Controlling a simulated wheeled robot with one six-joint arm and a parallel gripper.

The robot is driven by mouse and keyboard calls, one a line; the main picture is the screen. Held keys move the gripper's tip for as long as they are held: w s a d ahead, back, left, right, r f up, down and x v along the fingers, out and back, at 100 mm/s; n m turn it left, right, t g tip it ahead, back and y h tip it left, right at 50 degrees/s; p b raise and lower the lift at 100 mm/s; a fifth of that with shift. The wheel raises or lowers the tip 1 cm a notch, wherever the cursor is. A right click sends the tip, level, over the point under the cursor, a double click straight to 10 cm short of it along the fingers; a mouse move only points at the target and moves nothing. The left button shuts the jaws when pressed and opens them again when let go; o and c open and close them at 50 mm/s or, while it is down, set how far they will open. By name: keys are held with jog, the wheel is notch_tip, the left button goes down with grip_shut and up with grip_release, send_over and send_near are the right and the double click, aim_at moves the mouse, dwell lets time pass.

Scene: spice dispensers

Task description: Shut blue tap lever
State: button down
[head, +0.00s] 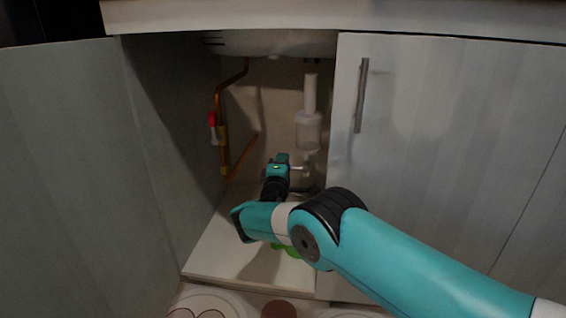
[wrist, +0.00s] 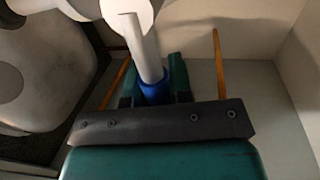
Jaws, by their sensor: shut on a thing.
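The blue tap lever (wrist: 155,92) shows in the wrist view as a blue sleeve at the lower end of a pale grey rod. My gripper (wrist: 155,74) has its two teal fingers on either side of the blue part and is shut on it. In the head view my gripper (head: 281,160) reaches into the open cabinet under the sink, near the back. The blue lever cannot be made out there.
A copper pipe (head: 219,100) with a red lever (head: 212,119) runs along the cabinet's left side. A white drain trap (head: 309,130) hangs right of my gripper. The open door (head: 75,170) stands left and the closed door (head: 440,140) right. A green object (head: 290,251) lies on the cabinet floor.

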jog(key=shift+f, duration=0.3)
jog(key=c, duration=1)
grip_release()
jog(key=shift+c, duration=0.2)
jog(key=shift+r, duration=0.1)
jog(key=shift+s+a+p, duration=0.15)
jog(key=shift+s+p, duration=0.25)
jog(key=shift+s, duration=0.05)
jog(key=p+v, duration=1.6)
jog(key=p, duration=0.2)
jog(key=shift+s+f+p, duration=0.25)
jog(key=shift+p, duration=0.1)
